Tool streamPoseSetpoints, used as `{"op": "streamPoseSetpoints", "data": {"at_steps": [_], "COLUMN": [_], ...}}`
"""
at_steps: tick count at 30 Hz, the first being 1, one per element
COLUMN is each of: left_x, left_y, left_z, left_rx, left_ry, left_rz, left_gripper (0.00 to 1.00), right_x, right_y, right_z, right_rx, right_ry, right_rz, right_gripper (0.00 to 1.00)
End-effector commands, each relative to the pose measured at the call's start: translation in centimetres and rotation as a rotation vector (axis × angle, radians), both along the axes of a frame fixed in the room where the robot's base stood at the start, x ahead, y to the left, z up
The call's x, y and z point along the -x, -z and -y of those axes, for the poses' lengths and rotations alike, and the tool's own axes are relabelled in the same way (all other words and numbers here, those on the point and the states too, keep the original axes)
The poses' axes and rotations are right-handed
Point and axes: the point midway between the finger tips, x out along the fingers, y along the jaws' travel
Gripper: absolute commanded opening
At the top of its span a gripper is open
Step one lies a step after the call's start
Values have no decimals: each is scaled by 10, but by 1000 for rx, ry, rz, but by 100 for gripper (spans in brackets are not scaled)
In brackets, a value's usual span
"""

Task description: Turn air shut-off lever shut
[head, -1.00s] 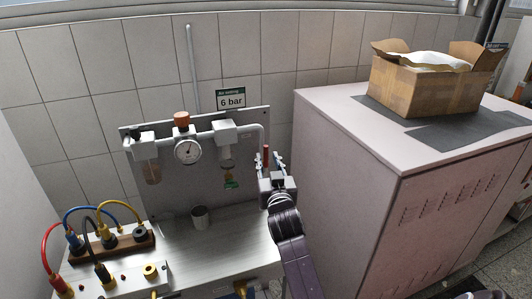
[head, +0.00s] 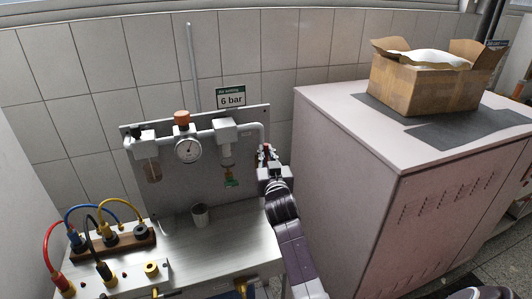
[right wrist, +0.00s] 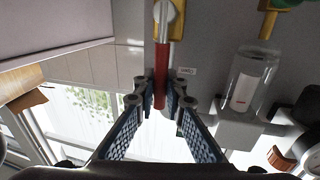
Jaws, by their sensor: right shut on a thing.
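The red air shut-off lever (head: 267,149) is at the right end of the air unit's pipe, by the grey panel's right edge. In the right wrist view the red lever (right wrist: 160,62) runs straight down from a metal and yellow fitting (right wrist: 170,20) in between the fingertips. My right gripper (head: 268,153) is shut on the lever. In the right wrist view its padded fingers (right wrist: 160,90) stand on either side of the lever. The fingertips partly hide the lever in the head view. My left gripper is not in view.
The grey panel (head: 190,180) carries a round gauge (head: 187,150). A small cup (head: 200,214) stands on the metal bench, with coloured hoses (head: 100,205) at its left. A large cabinet (head: 345,180) bearing an open cardboard box (head: 425,88) stands close right of my arm.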

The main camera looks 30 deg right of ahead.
Motion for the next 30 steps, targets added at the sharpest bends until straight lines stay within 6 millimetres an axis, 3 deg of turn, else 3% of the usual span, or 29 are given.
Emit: {"op": "streamPoseSetpoints", "data": {"at_steps": [17,30], "left_x": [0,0], "left_y": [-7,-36], "left_z": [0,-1], "left_rx": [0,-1], "left_ry": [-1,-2], "left_rz": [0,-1], "left_gripper": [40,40], "right_x": [1,7], "right_y": [-1,2], "right_z": [4,29], "right_rx": [-55,-386], "right_ry": [0,1], "right_rz": [12,91], "right_gripper": [0,0]}}
